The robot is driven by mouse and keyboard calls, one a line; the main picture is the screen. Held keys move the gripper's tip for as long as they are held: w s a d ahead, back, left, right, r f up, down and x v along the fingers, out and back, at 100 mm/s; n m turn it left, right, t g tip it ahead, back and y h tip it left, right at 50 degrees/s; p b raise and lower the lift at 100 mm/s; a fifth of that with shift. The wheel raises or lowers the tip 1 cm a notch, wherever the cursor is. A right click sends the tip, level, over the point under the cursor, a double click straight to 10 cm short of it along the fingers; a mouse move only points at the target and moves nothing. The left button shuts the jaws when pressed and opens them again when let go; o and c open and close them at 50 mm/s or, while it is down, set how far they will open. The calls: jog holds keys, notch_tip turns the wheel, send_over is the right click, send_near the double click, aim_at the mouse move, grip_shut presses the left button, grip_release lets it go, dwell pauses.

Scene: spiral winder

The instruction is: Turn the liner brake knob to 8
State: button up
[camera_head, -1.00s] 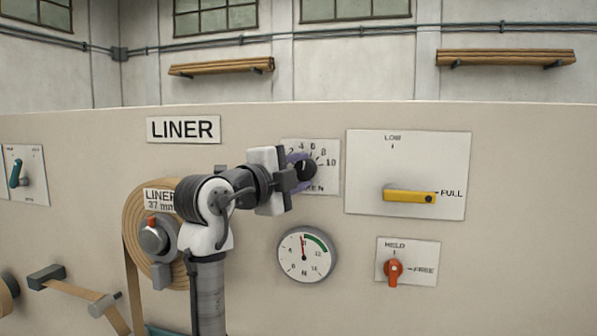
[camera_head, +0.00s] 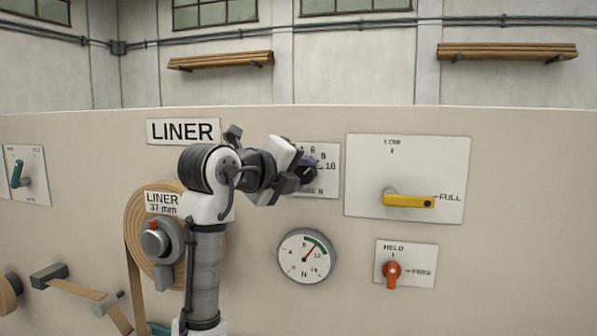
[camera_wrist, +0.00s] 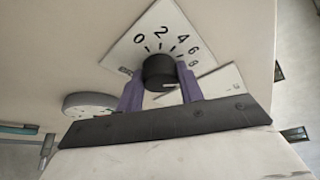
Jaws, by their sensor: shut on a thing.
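The liner brake knob (camera_wrist: 158,70) is black and round, on a white dial plate (camera_wrist: 172,20) with 0, 2, 4, 6 and 8 readable in the wrist view. My gripper (camera_wrist: 160,74) is shut on it, with one purple finger on each side. The gripper is rolled relative to the plate. A pale line shows at the knob's lower edge, but I cannot tell which number it points at. In the head view the knob (camera_head: 309,174) is partly hidden by my gripper, and the plate (camera_head: 329,187) shows 6, 8 and 10.
A round gauge (camera_head: 306,256) below the plate has its red needle in the green band. A yellow lever (camera_head: 410,201) at FULL and an orange HELD/FREE knob (camera_head: 392,270) are to the right. A liner roll (camera_head: 137,215) is at left.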

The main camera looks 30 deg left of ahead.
dwell(0.4)
jog(key=o, duration=1)
jog(key=d+b+v, duration=0.1)
jog(key=b+v, duration=0.1)
jog(key=v, duration=1.1)
jog(key=shift+s+a+b, duration=0.3)
jog(key=shift+s+a, duration=0.1)
jog(key=shift+s, duration=0.05)
jog(key=shift+r, duration=0.1)
